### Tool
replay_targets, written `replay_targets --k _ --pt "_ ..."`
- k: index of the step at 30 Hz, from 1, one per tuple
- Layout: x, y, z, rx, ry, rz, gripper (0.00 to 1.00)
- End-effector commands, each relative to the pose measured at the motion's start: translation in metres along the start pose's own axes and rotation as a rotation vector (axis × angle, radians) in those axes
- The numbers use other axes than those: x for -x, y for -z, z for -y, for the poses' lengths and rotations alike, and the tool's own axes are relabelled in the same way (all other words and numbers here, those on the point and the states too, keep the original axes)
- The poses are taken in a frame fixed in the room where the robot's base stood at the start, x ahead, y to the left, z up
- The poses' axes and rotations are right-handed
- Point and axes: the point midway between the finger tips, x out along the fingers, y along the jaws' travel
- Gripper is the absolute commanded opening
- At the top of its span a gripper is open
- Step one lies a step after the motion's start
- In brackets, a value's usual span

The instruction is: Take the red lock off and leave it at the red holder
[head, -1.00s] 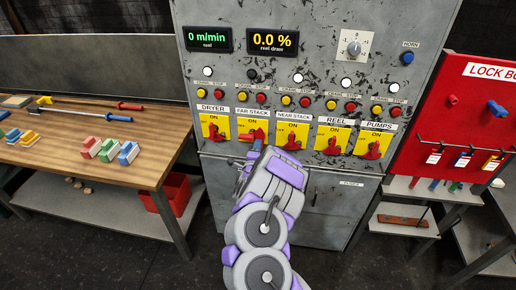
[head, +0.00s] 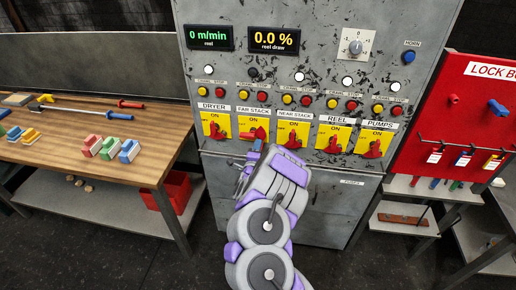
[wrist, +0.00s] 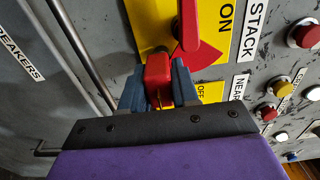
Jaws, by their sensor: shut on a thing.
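My gripper (wrist: 158,92) is shut on the red lock (wrist: 158,72), which sits between its blue-grey fingers in the wrist view. The lock is beside the red switch handle (wrist: 188,28), over the yellow plate near the OFF mark; I cannot tell whether they touch. A red block (head: 92,146) stands on the bench at left, and a red tagged item (head: 434,157) hangs at the lock board; I cannot tell which is the red holder.
The grey panel (head: 325,190) fills the middle, with several yellow switch plates in a row. The wooden bench (head: 145,165) at left also bears green and blue blocks and tools. A red bin (head: 178,190) is under it. A red lock board (head: 455,110) stands at right.

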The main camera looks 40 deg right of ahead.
Motion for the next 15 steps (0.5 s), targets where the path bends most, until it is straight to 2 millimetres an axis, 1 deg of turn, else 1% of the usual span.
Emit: replay_targets --k 15 --pt "0.0068 0.0009 0.0000 0.000 -0.001 -0.001 0.00"
